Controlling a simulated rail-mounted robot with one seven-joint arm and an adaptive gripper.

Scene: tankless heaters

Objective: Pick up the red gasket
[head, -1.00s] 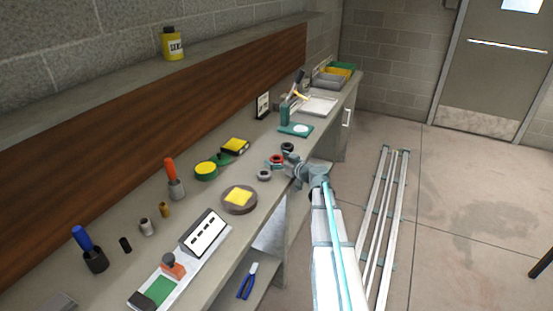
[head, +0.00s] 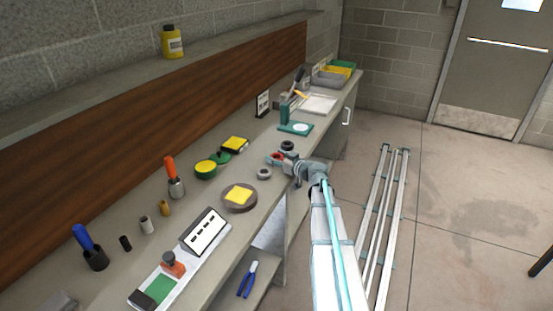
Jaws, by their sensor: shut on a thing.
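The red gasket (head: 275,158) is a small red ring on the workbench, toward its front edge in the head view. My gripper (head: 283,159) reaches in from the right and is shut on the red gasket. The fingers hide part of the ring. I cannot tell whether the gasket touches the bench or is just off it.
A grey ring (head: 264,174) lies just in front of the gasket and a black ring (head: 287,146) just behind it. A round brown dish (head: 232,207) with a yellow pad (head: 239,195) stands nearer. A green stand (head: 296,128) is farther back.

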